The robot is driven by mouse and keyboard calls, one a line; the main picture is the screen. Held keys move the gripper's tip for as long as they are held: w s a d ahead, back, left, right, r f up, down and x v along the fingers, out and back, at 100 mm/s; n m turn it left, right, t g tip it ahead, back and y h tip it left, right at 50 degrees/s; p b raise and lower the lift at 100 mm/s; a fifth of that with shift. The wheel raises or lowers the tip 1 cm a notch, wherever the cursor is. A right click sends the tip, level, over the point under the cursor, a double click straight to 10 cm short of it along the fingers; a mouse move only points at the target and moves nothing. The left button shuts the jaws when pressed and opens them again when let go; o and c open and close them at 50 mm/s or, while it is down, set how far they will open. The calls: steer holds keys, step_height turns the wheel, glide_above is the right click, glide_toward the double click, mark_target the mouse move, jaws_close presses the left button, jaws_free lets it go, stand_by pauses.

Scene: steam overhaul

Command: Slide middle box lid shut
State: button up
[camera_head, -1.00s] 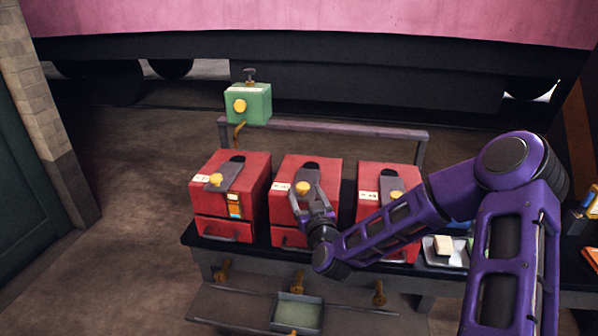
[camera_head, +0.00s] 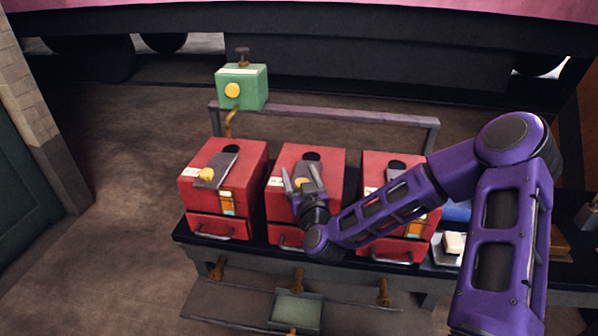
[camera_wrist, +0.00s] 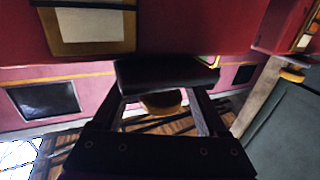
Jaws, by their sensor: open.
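The middle red box (camera_head: 277,197) stands on the bench between two similar boxes. Its grey sliding lid (camera_head: 311,172) carries a yellow knob (camera_head: 301,184), and a dark opening (camera_head: 312,156) shows uncovered behind the lid. My gripper (camera_head: 303,172) is open, with its fingers on either side of the knob. In the wrist view the knob (camera_wrist: 162,104) sits between the two fingers of my gripper (camera_wrist: 163,92), below the dark lid edge (camera_wrist: 165,74). I cannot tell whether the fingers touch the knob. My wrist hides part of the box front.
The left red box (camera_head: 216,227) and right red box (camera_head: 372,207) stand close on both sides. A green box (camera_head: 241,87) on a pipe stands behind. A rail (camera_head: 330,116) runs along the back. A small tray (camera_head: 440,257) lies at the right.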

jaws_close()
stand_by(0.3)
stand_by(1.1)
